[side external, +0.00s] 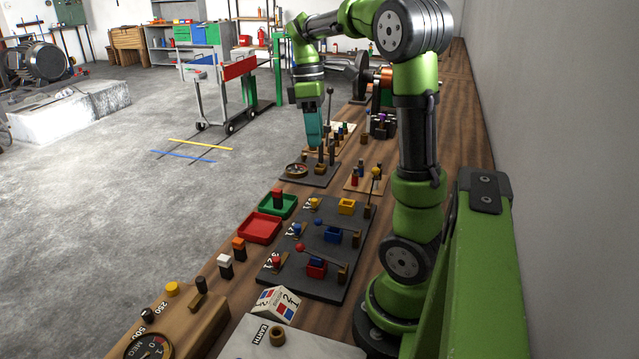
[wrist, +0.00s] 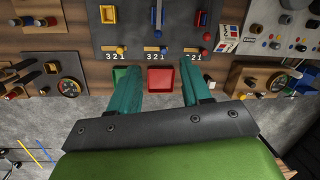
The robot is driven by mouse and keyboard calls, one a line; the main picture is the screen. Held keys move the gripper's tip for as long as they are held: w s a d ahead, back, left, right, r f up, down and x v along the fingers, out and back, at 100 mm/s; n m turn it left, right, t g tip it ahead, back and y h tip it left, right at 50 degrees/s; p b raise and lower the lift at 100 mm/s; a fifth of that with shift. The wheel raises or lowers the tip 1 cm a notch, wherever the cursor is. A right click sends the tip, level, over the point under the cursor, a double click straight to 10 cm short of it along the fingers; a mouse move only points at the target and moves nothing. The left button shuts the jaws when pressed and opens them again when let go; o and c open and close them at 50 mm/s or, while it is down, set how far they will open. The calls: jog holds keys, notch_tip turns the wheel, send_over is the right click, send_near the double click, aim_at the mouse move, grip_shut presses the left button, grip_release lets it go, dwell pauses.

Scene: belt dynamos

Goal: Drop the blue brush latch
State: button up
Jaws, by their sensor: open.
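The dark latch board (side external: 325,275) holds yellow, blue and red brush holders in a row. The blue holder (side external: 333,235) is in the middle, and a thin lever with a dark ball (side external: 319,221) lies across it at a low angle. In the wrist view the blue holder (wrist: 157,18) is near the top centre, with a small blue knob (wrist: 165,50) below it. The yellow station's lever stands up with its yellow ball (side external: 376,171) high. My gripper (side external: 312,146) is open, empty and above the bench, beyond the board; its teal fingers (wrist: 160,72) spread wide in the wrist view.
A red tray (side external: 260,228) and a green tray (side external: 289,209) lie beside the board. A gauge panel with upright posts (side external: 317,180) stands near my gripper. Small blocks and a wooden meter box (side external: 180,320) are at the near end. The wall (side external: 560,150) is at right.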

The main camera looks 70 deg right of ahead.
jog(key=a+f+m+t, duration=0.2)
jog(key=a+m+t, duration=0.6)
jog(key=a, duration=1.7)
jog(key=w+d+f+n+g, duration=0.1)
jog(key=w+d+f+g, duration=0.1)
jog(key=w+d, duration=0.1)
jog(key=n+g+h, duration=0.4)
jog(key=n+g, duration=0.2)
jog(key=g, duration=0.2)
send_near(336, 226)
jog(key=w+a+r, duration=0.2)
jog(key=w+r, duration=0.5)
jog(key=w, duration=0.1)
jog(key=x, duration=1)
jog(key=s+x, duration=0.1)
jog(key=x, duration=0.4)
jog(key=shift+s+d+f, duration=0.1)
jog(key=shift+d+f, duration=0.1)
